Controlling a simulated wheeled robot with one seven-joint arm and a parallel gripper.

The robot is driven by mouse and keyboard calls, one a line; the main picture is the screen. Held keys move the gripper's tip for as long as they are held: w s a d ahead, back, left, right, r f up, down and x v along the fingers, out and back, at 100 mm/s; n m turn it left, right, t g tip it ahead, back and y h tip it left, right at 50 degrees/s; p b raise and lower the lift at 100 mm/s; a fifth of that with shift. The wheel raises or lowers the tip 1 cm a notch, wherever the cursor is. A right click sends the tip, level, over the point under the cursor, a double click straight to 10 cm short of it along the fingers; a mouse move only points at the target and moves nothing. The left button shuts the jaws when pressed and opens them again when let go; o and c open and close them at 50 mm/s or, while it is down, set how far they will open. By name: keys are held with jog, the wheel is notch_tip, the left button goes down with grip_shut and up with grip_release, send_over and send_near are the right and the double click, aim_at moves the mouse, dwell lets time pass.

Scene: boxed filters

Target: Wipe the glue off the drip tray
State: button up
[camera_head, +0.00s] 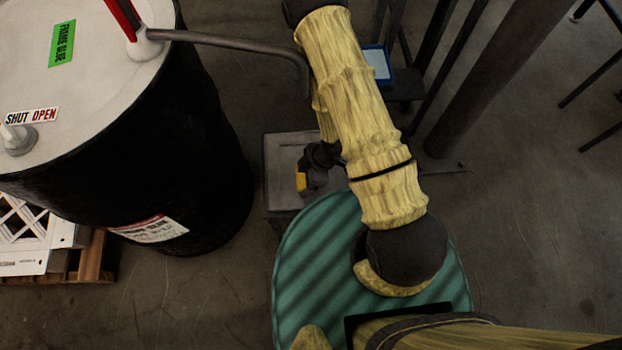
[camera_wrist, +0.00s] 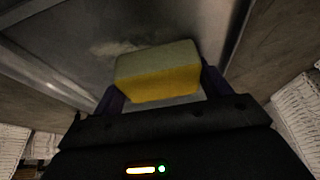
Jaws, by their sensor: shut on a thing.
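My gripper (camera_wrist: 161,92) is shut on a yellow sponge (camera_wrist: 157,70) with a paler upper side, its dark fingers on either side of it. The grey metal drip tray (camera_wrist: 70,50) lies beyond the sponge in the wrist view. A pale smear of glue (camera_wrist: 118,47) shows on the tray just past the sponge, to its upper left. In the head view the drip tray (camera_head: 283,152) stands on the floor, and my gripper (camera_head: 312,172) is over it with the sponge (camera_head: 300,182). I cannot tell whether the sponge touches the tray; my arm hides part of the tray.
A black drum (camera_head: 215,150) with a white lid stands left of the tray. Its bent spout pipe (camera_head: 240,42) reaches over near my arm. White crates (camera_head: 30,240) on a pallet are at far left. A blue-edged item (camera_head: 377,62) and dark posts (camera_head: 490,75) stand at right.

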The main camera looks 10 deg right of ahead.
jog(key=shift+a, duration=0.2)
jog(key=shift+w, duration=0.15)
jog(key=shift+w+d+r+p, duration=0.1)
jog(key=shift+w+p, duration=0.4)
jog(key=shift+w, duration=0.15)
jog(key=shift+w+d+r+p, duration=0.1)
jog(key=shift+w+p, duration=0.35)
jog(key=shift+w, duration=0.65)
jog(key=shift+w+d+f+p, duration=0.15)
jog(key=shift+w+p, duration=0.85)
jog(key=shift+w, duration=0.9)
